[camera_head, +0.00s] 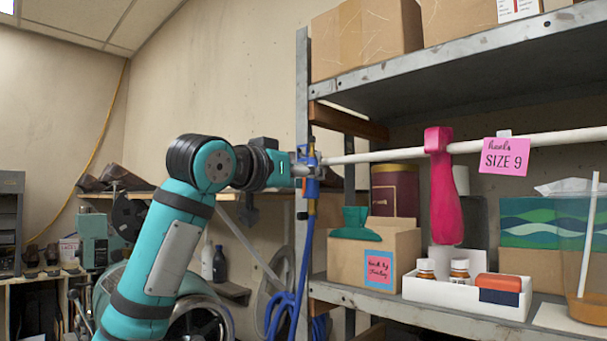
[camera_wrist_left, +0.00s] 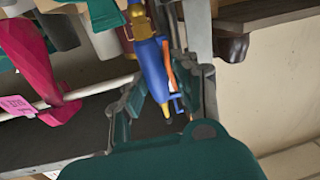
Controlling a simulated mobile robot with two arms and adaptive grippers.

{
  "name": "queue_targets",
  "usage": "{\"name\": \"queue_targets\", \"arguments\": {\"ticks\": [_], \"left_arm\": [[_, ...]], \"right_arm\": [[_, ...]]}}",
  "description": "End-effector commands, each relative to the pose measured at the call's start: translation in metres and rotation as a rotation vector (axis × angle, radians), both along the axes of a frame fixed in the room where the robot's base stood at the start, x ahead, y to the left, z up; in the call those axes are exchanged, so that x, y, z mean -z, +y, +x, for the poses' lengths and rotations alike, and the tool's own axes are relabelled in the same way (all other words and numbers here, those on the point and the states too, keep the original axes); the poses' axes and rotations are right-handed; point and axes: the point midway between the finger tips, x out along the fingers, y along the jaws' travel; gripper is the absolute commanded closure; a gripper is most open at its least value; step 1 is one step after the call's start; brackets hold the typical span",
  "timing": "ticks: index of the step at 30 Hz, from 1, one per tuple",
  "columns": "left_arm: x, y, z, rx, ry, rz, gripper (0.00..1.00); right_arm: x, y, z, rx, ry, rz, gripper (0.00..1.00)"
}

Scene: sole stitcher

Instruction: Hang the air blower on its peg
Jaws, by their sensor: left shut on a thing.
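The air blower (camera_head: 311,187) is blue with yellow or orange parts and hangs roughly upright at the shelf's left post. My left gripper (camera_head: 303,170) is shut on it, reaching in from the left. In the left wrist view the blue blower (camera_wrist_left: 152,68) lies between my two fingers (camera_wrist_left: 172,82). A blue hose (camera_head: 294,285) runs down from the blower area. I cannot make out the peg; the blower and gripper cover part of the post. Whether the blower touches the post or the rod is unclear. My right gripper is not in view.
A cardboard box (camera_head: 345,262) and a white tray (camera_head: 455,293) stand on the lower shelf.

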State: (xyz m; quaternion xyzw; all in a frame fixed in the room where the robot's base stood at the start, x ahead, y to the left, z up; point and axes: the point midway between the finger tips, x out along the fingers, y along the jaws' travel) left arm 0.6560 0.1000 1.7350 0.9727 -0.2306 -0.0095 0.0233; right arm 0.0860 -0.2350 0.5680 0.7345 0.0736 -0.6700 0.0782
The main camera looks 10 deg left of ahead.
Motion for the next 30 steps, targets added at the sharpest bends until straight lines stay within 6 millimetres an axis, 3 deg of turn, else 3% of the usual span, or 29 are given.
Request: {"name": "queue_targets", "arguments": {"ticks": [30], "left_arm": [[0.0072, -0.0038, 0.0046, 0.001, -0.002, -0.001, 1.00]], "right_arm": [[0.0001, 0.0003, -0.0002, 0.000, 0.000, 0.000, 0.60]]}}
